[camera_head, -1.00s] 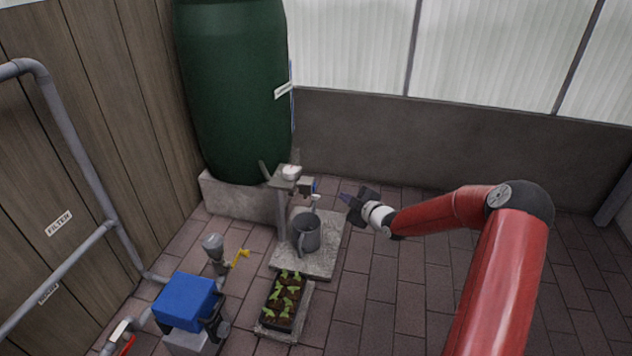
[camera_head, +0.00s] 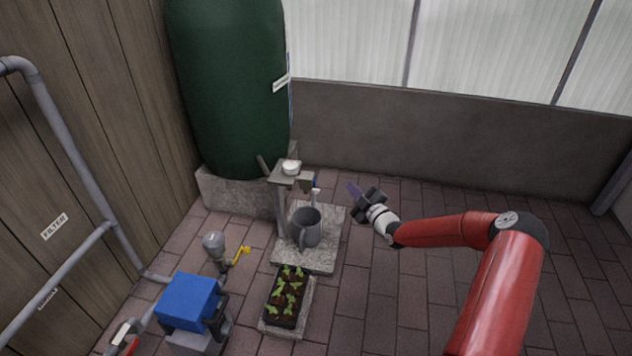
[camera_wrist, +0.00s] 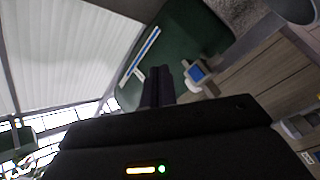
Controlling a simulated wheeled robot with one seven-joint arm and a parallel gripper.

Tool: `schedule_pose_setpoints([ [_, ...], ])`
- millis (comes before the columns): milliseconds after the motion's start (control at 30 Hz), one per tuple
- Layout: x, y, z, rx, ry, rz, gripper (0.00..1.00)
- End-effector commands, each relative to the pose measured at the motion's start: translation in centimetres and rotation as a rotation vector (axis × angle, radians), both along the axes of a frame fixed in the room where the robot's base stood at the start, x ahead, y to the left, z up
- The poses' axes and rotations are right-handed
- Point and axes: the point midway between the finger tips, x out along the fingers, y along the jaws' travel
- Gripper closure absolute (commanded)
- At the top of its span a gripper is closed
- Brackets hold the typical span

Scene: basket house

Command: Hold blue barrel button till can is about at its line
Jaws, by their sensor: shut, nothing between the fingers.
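The green barrel (camera_head: 228,85) stands on a concrete block against the back left corner. A grey post with a bracket (camera_head: 284,182) stands in front of it, with a small blue button (camera_head: 316,183) on its right end. The button also shows in the wrist view (camera_wrist: 198,73). The grey can (camera_head: 307,228) stands upright on a stone slab (camera_head: 308,264) below the bracket. I cannot see the water level or any line inside it. My gripper (camera_head: 356,191) is shut and empty, to the right of the button and apart from it. Its fingers show in the wrist view (camera_wrist: 158,86).
A seedling tray (camera_head: 287,296) sits in front of the slab. A blue pump box (camera_head: 188,301) and a yellow-handled valve (camera_head: 240,256) are at the lower left, near grey pipes (camera_head: 72,150). The brick floor to the right is clear.

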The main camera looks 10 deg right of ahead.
Motion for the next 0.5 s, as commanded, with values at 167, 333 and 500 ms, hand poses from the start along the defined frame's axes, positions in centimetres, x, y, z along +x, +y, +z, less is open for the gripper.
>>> schedule_pose_setpoints([
  [167, 0.7, 2.4, 0.4, 0.005, 0.002, 0.003, 1.0],
  [333, 1.5, 4.7, 0.3, 0.004, 0.002, 0.002, 1.0],
  [500, 2.1, 6.5, -0.1, 0.0, 0.0, 0.003, 1.0],
])
